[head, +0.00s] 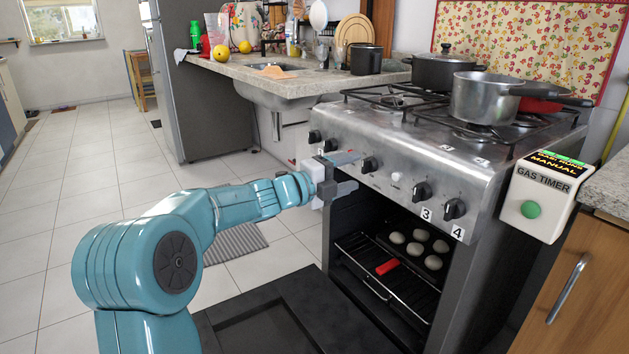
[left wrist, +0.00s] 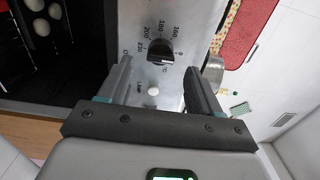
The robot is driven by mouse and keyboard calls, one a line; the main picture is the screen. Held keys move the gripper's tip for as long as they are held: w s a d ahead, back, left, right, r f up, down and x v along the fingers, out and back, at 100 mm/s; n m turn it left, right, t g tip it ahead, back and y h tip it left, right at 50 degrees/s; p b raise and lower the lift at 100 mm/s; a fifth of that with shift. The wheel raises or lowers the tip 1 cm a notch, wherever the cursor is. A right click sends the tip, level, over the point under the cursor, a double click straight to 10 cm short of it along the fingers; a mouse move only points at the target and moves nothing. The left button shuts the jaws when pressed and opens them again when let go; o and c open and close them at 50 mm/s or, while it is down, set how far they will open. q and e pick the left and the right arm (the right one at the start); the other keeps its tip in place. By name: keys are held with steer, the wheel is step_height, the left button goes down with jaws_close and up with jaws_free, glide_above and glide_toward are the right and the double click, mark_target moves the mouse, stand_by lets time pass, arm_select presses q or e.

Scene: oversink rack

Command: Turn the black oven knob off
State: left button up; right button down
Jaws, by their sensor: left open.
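The black oven knob (head: 370,164) is on the stove's steel front panel, just left of a small white button (head: 396,177). In the left wrist view the knob (left wrist: 160,51) has temperature numbers around it, and the white button (left wrist: 153,90) shows nearer to me. My left gripper (head: 357,171) is open, its fingers pointing at the panel close to the knob. In the wrist view the knob appears between and slightly beyond the fingertips (left wrist: 158,66). I cannot tell whether they touch it, or its exact setting. My right gripper is not in view.
Other black knobs (head: 422,191) line the panel. The oven door (head: 290,318) is folded down, with a rack and round buns (head: 433,262) inside. A steel pot (head: 484,100) and dark pot (head: 443,72) stand on the hob. A gas timer (head: 543,195) is at right.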

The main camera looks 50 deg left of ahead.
arm_select(q)
steer(key=s+a+p, duration=0.1)
steer(key=s+p, duration=0.1)
steer(key=s, duration=1)
steer(key=shift+s, duration=0.3)
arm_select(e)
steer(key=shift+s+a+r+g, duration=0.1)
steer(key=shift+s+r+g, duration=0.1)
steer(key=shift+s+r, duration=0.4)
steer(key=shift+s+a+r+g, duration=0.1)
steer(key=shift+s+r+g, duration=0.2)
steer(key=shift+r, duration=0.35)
